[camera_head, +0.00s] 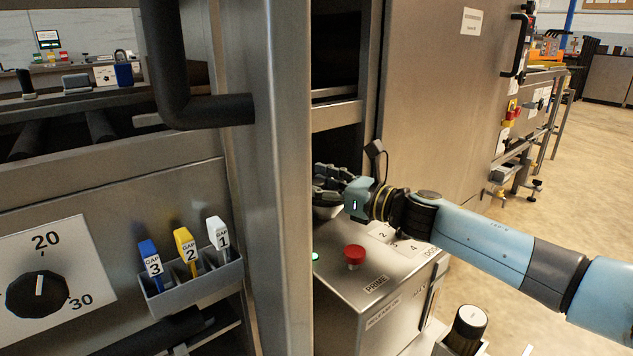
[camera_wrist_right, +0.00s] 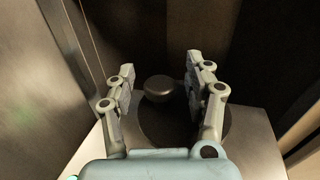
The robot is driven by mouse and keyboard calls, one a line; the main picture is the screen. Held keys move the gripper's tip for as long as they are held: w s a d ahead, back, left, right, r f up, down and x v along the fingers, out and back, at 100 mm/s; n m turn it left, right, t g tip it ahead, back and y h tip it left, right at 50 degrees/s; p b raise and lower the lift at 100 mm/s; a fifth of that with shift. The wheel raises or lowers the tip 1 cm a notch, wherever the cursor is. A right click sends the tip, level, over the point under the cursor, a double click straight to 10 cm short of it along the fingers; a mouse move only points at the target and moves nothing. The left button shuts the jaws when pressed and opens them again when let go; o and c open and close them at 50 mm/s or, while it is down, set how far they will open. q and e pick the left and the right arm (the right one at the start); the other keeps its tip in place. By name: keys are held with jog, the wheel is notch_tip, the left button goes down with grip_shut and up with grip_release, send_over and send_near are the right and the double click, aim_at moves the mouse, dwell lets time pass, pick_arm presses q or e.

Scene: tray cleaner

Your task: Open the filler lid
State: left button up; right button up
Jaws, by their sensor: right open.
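The filler lid (camera_wrist_right: 172,122) is a dark round disc with a rounded knob (camera_wrist_right: 158,88) on top, in the middle of the right wrist view. It lies flat on the metal top of a machine box. My right gripper (camera_wrist_right: 160,66) is open, with one finger on each side of the knob in that view. I cannot tell whether the fingers touch it. In the head view the right gripper (camera_head: 322,180) reaches in over the box top, partly behind a metal post. The lid cannot be made out clearly there. My left gripper is not in view.
The metal box (camera_head: 335,290) has a red button (camera_head: 354,254) and a PRIME label. A vertical metal post (camera_head: 283,180) stands left of the gripper. A holder (camera_head: 195,285) with blue, yellow and white gap tags hangs further left. Dark walls stand behind the lid.

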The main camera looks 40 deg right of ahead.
grip_shut()
jog(key=shift+w+a+f, duration=0.1)
jog(key=shift+f, duration=0.1)
dwell(0.5)
